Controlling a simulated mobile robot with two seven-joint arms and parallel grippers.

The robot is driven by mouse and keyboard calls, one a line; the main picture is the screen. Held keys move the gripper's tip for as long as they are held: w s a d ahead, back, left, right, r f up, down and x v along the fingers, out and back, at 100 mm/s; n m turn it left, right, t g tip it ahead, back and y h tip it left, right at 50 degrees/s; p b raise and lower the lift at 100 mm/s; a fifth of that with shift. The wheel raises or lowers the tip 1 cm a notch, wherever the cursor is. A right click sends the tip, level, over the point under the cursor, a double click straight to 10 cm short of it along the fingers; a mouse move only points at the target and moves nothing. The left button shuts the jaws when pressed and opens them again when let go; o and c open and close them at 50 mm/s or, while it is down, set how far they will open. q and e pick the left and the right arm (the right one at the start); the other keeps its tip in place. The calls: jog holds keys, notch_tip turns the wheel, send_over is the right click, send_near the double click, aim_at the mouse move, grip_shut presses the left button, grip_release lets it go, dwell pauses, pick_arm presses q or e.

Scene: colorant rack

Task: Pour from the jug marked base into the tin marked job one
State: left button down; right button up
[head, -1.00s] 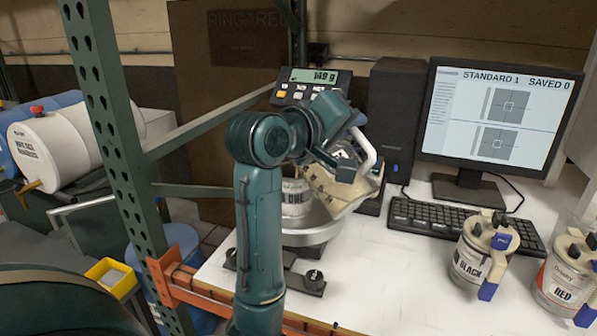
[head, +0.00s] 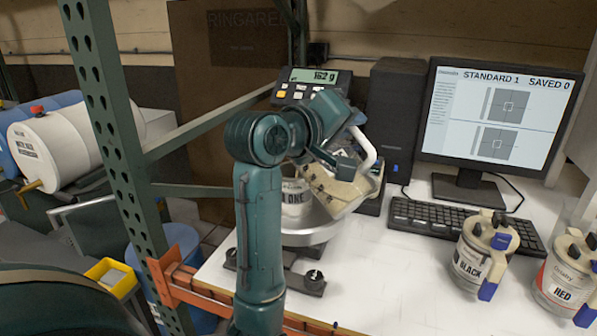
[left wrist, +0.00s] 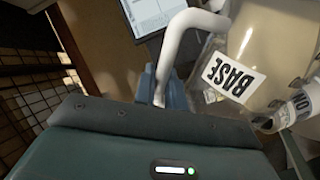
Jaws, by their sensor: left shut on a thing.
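The jug marked base (head: 332,188) is cream and translucent, with a white handle (head: 369,150). It is tilted over the tin marked job one (head: 296,204), mouth toward the tin. My left gripper (head: 354,153) is shut on the jug's handle; in the left wrist view the fingers (left wrist: 160,90) close on it beside the jug (left wrist: 262,45) with its BASE label. The tin stands on the round scale pan (head: 318,235), partly hidden by my left arm and the jug. The stream is not clearly visible. My right gripper is not in view.
The scale display (head: 313,77) reads about 152 g, last digits hard to read. A monitor (head: 497,120) and keyboard (head: 465,228) stand behind right. Black (head: 470,262) and red (head: 563,285) colorant jars are at the right. A green rack post (head: 105,120) stands left of my arm.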

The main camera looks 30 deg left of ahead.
pick_arm(q)
jog(key=shift+r, duration=0.15)
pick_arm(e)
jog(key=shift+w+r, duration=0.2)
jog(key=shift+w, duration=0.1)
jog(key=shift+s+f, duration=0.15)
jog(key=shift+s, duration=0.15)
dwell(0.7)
pick_arm(q)
jog(key=shift+a+r, duration=0.1)
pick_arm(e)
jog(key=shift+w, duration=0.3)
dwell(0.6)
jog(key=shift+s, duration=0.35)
pick_arm(q)
jog(key=shift+a, duration=0.1)
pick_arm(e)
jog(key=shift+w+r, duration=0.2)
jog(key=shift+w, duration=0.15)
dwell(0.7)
pick_arm(q)
jog(key=shift+r, duration=0.1)
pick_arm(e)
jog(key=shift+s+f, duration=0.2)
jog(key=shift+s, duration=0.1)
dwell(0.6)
